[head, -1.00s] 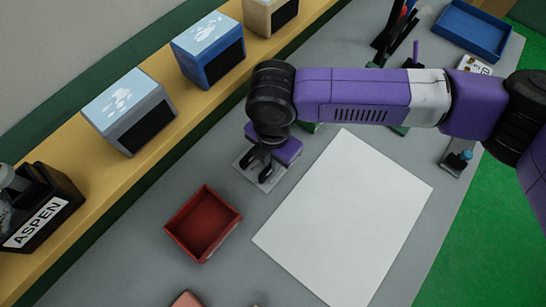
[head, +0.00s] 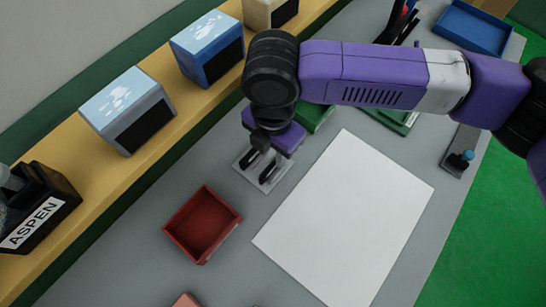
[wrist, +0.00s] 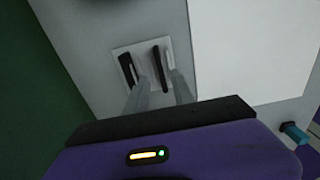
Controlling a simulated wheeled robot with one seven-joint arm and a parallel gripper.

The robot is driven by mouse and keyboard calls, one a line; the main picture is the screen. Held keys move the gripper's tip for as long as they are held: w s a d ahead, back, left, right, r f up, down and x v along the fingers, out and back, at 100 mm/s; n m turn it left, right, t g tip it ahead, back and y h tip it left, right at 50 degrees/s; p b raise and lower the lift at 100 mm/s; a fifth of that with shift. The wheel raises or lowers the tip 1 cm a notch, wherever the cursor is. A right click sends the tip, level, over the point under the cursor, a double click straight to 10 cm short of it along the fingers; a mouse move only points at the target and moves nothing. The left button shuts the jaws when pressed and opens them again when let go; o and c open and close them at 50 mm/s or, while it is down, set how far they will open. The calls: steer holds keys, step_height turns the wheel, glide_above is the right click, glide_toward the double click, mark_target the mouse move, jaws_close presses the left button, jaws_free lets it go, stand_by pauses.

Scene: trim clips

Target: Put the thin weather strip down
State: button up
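My gripper (head: 254,172) points down over a small pale square plate (head: 280,172) on the grey bench, left of the white sheet. Its two dark fingertips stand apart with a clear gap. The wrist view also shows my gripper (wrist: 142,62) open, its fingers over the pale plate (wrist: 143,50). I see nothing held between the fingers. I cannot make out the thin weather strip for sure in either view; it may be too small or hidden by the fingers.
A red tray (head: 186,245) stands just below-left of the plate. The large white sheet (head: 345,215) lies flat on the right. A yellow shelf with boxes, such as the blue one (head: 224,67), runs along the left. A blue tray (head: 473,27) is at the top right.

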mark_target(273, 164)
step_height(273, 164, up, 7)
steer(key=shift+r+b, duration=0.15)
steer(key=shift+b, duration=0.15)
stand_by(0.5)
